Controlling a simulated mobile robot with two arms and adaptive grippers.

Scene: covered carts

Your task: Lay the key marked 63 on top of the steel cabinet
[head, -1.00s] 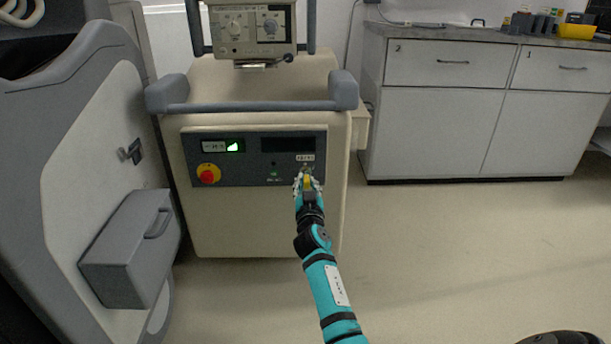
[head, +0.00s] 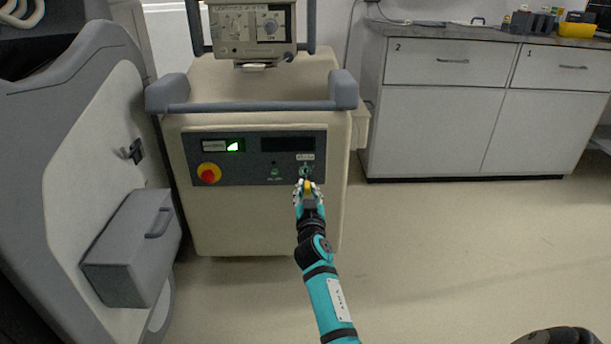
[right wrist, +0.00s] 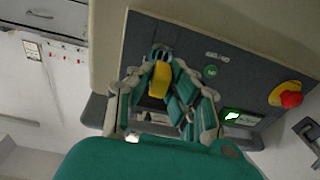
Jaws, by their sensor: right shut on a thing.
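My right gripper (head: 307,188) is shut on a yellow-headed key (right wrist: 160,79) in front of the cart's dark control panel (head: 240,173). The key's marking cannot be read. A round key switch (head: 305,172) shows just above the gripper, and in the right wrist view it is beyond the key's far end. I cannot tell whether the key's tip is still in the switch. The grey cabinet (head: 430,130), with drawers marked 2 and 1, stands at the right with a dark top (head: 440,32). My left gripper is not in view.
The beige cart (head: 260,225) has a grey rail and an instrument (head: 250,30) above. A red knob (head: 208,173) is on its panel. A yellow bin (head: 577,30) and dark containers stand on the cabinet's right part; its left part is mostly clear. Floor before the cabinet is open.

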